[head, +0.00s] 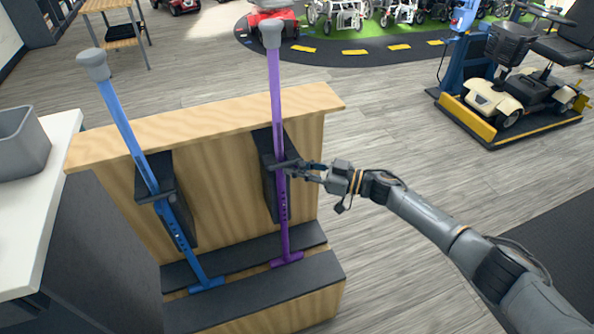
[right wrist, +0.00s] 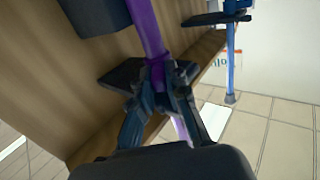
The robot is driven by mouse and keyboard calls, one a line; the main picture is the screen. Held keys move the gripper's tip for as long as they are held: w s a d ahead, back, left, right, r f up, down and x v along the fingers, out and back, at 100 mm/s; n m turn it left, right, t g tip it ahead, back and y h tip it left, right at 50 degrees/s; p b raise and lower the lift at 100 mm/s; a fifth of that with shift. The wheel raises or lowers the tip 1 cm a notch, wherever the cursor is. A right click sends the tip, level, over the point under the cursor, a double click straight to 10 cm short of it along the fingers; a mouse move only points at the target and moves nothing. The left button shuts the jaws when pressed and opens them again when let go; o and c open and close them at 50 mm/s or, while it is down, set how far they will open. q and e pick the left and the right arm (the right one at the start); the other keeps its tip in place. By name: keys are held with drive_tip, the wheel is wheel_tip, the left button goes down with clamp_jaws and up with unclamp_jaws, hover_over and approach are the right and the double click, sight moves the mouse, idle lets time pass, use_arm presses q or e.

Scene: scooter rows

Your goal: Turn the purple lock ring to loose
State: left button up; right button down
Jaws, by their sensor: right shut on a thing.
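The purple pole (head: 276,95) stands upright in the right dark holder of a wooden stand, with a grey knob on top and a purple foot below. It also shows in the right wrist view (right wrist: 146,28). My right gripper (head: 291,166) reaches it from the right at the holder's level and is shut around it. I cannot tell which way the ring is turned. My left gripper is not in view.
A blue pole (head: 122,124) leans in the left holder of the wooden stand (head: 230,112). A white counter (head: 25,215) with a grey bin (head: 22,142) is at the left. A mobility scooter (head: 497,95) stands on a platform at upper right. The floor right of the stand is open.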

drive_tip(key=shift+a+r, duration=0.15)
drive_tip(key=c, duration=1.6)
unclamp_jaws()
drive_tip(key=shift+o, duration=1.4)
drive_tip(key=shift+w+a, duration=0.1)
drive_tip(key=shift+a, duration=0.05)
drive_tip(key=v, duration=1.2)
